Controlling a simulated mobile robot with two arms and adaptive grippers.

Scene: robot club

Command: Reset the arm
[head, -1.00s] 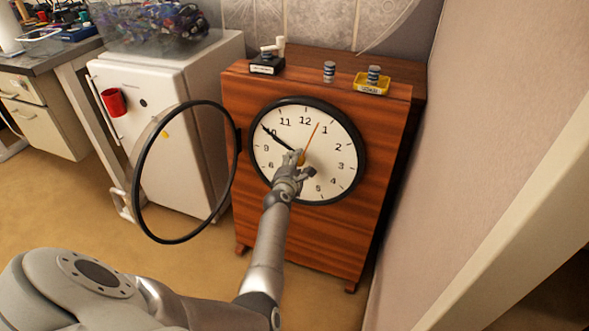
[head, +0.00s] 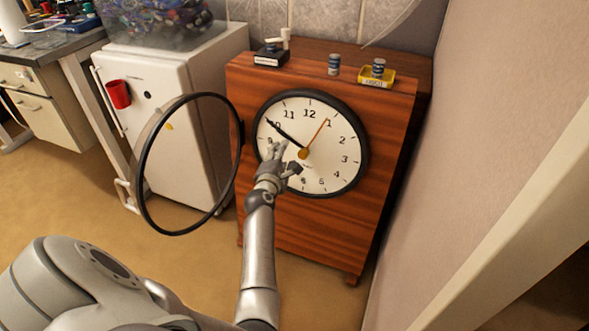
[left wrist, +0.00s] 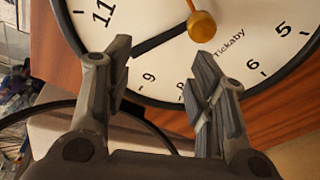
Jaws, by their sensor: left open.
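My left arm comes in from the lower left in the head view. Its gripper (head: 281,160) is open and empty in front of the lower left part of the clock face. In the left wrist view the two fingers (left wrist: 160,75) stand apart with nothing between them. The round clock (head: 335,155) has a black rim and a white face, and is set in the front of a brown wooden cabinet (head: 310,230). Its black hand points near 10 and its orange hand near 1. The wooden hub knob (left wrist: 202,27) is just beyond the fingers. My right gripper is not in view.
The clock's round black-rimmed cover (head: 141,165) stands swung open at the left. A white fridge (head: 185,130) with a red cup (head: 117,94) is behind it. Small items, including a yellow tray (head: 376,78), stand on the cabinet. A wall (head: 465,150) rises close on the right.

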